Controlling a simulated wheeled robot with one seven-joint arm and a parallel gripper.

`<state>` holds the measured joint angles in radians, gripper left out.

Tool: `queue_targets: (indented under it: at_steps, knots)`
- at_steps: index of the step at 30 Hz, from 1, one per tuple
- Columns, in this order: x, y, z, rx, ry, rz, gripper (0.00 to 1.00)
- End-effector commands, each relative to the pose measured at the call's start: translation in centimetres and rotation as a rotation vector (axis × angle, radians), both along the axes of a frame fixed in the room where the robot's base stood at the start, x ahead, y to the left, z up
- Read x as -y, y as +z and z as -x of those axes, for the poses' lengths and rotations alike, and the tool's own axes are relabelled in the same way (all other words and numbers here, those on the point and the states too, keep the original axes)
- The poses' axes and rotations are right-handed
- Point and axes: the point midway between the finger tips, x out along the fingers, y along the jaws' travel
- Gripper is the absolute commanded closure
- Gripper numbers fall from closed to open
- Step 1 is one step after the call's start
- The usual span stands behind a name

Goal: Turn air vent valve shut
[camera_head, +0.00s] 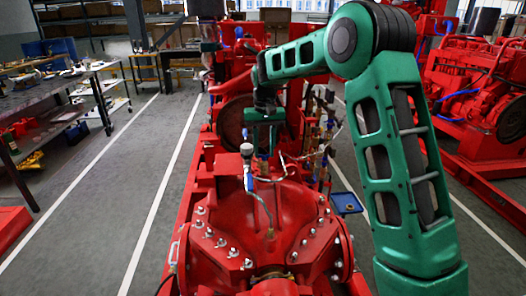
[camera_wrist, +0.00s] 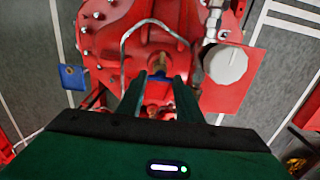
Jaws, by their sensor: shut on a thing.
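The air vent valve, a small brass fitting (camera_wrist: 158,62) with a blue part beside it, sits on the red pump casing (camera_wrist: 105,35) in the wrist view. My gripper (camera_wrist: 160,82) has its two fingers on either side of the blue part and is shut on the valve. In the head view my gripper (camera_head: 264,150) points down above the red pump casing (camera_head: 240,225). The fingertips and the valve are small and partly hidden there, so the handle's angle cannot be told.
A white round-topped fitting (camera_head: 246,150) stands close to my gripper on the left. A thin bent metal pipe (camera_wrist: 125,50) runs near the valve. Several brass fittings and pipes (camera_head: 325,125) stand to the right. A workbench (camera_head: 60,85) is far left, with clear floor before it.

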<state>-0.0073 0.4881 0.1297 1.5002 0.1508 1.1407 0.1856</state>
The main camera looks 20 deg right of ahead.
Motion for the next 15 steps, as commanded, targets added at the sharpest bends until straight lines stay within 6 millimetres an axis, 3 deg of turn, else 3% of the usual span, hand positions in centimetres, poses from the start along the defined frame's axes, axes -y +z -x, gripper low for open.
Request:
queue_targets:
  at_steps: [12, 13, 15]
  knots:
    - [-0.04, 0.3, -0.32, 0.012, -0.006, -0.001, 0.9]
    - [-0.04, 0.3, -0.32, 0.012, -0.006, -0.001, 0.62]
    - [-0.05, 0.27, -0.28, 0.01, -0.006, -0.001, 0.48]
